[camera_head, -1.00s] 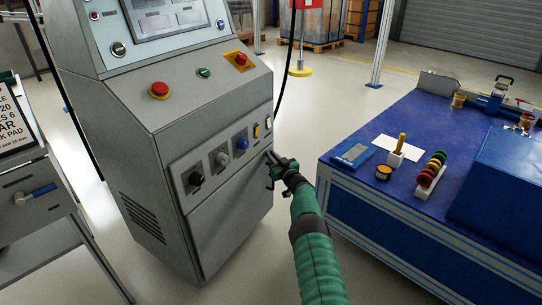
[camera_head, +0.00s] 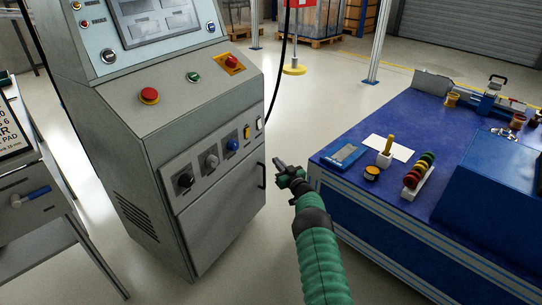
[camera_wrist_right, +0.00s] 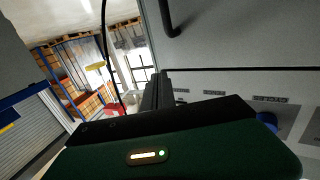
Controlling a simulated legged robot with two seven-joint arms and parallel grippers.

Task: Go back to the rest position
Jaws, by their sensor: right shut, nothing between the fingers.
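My right gripper (camera_head: 281,167) is shut and empty in the head view. It is in the gap between the grey control cabinet (camera_head: 225,222) and the blue workbench (camera_head: 365,228), a little to the right of the cabinet's black door handle (camera_head: 261,175) and apart from it in the picture. In the right wrist view, the shut fingers (camera_wrist_right: 155,88) point toward the cabinet front, and the dark handle (camera_wrist_right: 168,18) shows at the top. My left gripper is not in view.
The cabinet carries a red stop button (camera_head: 149,96) and several knobs. A grey stand (camera_head: 45,200) is at left.

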